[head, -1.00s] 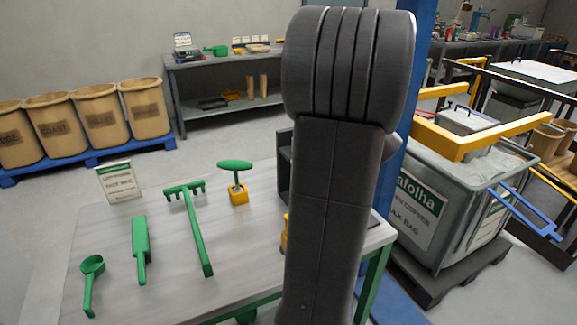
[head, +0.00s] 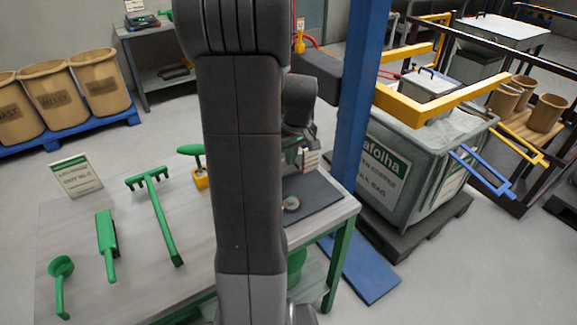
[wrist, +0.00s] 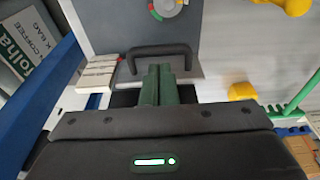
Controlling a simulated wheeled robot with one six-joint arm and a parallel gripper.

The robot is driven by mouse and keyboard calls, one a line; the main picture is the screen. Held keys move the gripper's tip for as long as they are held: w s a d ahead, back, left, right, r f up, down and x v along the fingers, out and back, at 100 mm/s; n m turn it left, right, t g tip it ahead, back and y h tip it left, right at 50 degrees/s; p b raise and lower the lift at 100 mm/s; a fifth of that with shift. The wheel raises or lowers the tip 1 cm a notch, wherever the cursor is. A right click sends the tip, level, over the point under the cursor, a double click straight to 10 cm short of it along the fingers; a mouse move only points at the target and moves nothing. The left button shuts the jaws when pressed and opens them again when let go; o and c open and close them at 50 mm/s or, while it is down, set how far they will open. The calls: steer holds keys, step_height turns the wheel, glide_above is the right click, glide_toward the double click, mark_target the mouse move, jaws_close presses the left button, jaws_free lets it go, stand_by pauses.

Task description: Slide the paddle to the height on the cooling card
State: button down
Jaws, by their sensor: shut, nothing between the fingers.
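My gripper (wrist: 158,84) is shut and empty, its green fingers together in the middle of the wrist view. Just beyond the fingertips is a dark bar handle (wrist: 158,52) on a grey panel (wrist: 110,25); I cannot tell whether they touch. A round dial with coloured marks (wrist: 166,8) is on the panel above it. White cards or plates with lines (wrist: 96,74) stand to the left of the handle; their text is unreadable. In the head view, my arm hides most of this spot. Which part is the paddle, and which card is the cooling card, I cannot tell.
The table (head: 85,225) holds a green scoop (head: 60,272), a green brush (head: 107,240), a green rake (head: 160,215) and a sign (head: 76,176). A blue post (head: 358,100) and a grey bin (head: 425,185) stand to the right. Floor is clear at front right.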

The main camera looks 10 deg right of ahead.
steer(key=f, duration=0.3)
steer(key=w+f, duration=0.1)
steer(key=f, duration=0.1)
steer(key=shift+a+f+p, duration=0.1)
steer(key=shift+a+p, duration=0.1)
steer(key=shift+p, duration=0.15)
steer(key=shift+f+b, duration=0.6)
steer(key=shift+b, duration=0.25)
steer(key=shift+r, duration=0.15)
